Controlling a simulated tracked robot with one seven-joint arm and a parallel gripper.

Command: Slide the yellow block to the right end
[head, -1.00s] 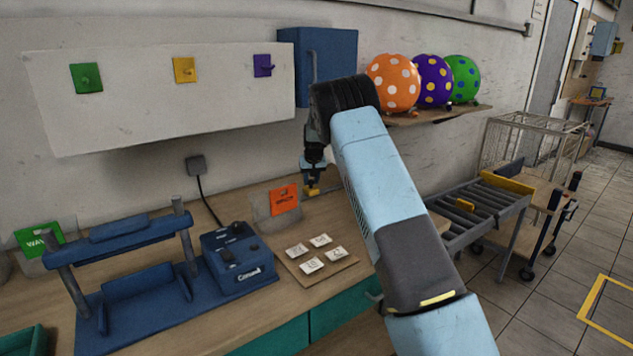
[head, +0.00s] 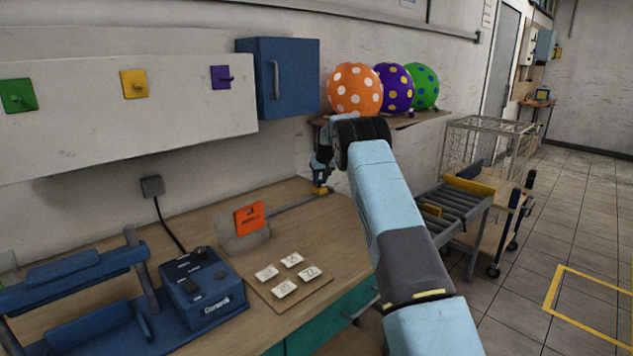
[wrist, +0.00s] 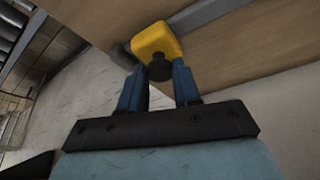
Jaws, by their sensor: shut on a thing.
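The yellow block (head: 320,190) sits on a thin grey rail (head: 290,203) along the back of the wooden table, near the rail's right end. My gripper (head: 320,178) is above the block in the head view. In the wrist view the yellow block (wrist: 155,40) carries a dark round knob (wrist: 159,68), and the two blue fingers of my gripper (wrist: 160,78) are closed about this knob. A grey rounded piece (wrist: 122,56) shows close beside the block, at what looks like the rail's end. My arm hides part of the table's right side in the head view.
An orange card on a stand (head: 249,219) is left of the block. White number tiles (head: 285,275) and a blue machine (head: 203,283) are nearer. Spotted balloons (head: 355,88) rest on a shelf (head: 430,115) above right. A roller conveyor (head: 455,208) stands beyond the table.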

